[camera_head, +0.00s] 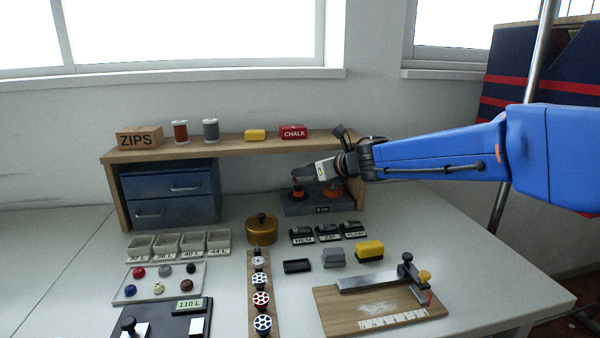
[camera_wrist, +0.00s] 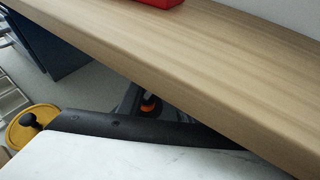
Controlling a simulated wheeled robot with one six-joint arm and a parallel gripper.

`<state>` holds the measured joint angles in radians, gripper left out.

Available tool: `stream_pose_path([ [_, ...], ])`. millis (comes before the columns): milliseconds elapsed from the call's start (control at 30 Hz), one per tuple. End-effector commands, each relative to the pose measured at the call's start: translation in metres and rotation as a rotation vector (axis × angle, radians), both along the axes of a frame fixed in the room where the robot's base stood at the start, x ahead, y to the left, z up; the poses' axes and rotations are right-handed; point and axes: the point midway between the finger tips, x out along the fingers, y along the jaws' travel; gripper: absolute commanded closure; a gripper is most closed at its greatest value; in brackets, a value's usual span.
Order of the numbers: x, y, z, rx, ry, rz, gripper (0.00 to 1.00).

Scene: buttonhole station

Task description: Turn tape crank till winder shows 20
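The tape winder (camera_head: 318,209) is a dark grey unit under the right end of the wooden shelf, with orange round parts on top. Its small front display is too small to read surely. My gripper (camera_head: 298,178) reaches in from the right, below the shelf board, with its tip just over the left orange part (camera_head: 298,193). Whether it touches the crank there I cannot tell. My arm hides part of the winder. In the wrist view, an orange part (camera_wrist: 150,104) shows between the shelf edge and a dark bar. The fingertips are not clear in either view.
The wooden shelf (camera_head: 230,150) lies close above my gripper, bearing a red chalk box (camera_head: 293,132). A brass tin (camera_head: 261,230) stands left of the winder. Labelled black pieces (camera_head: 328,232) lie in front. A board with a clamp (camera_head: 335,318) is nearer on the table.

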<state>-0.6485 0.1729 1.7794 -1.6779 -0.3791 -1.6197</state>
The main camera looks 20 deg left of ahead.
Motion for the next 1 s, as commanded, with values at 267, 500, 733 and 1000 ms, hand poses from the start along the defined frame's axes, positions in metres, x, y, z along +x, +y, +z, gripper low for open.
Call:
stream_pose_path([
  [267, 0.015, 0.026, -0.013, 0.0, 0.0, 0.0, 0.68],
  [500, 0.018, 0.032, -0.015, 0.0, 0.0, 0.0, 0.68],
  [733, 0.018, 0.031, -0.015, 0.0, 0.0, -0.001, 0.8],
  [1000, 0.018, 0.031, -0.015, 0.0, -0.001, -0.002, 1.0],
])
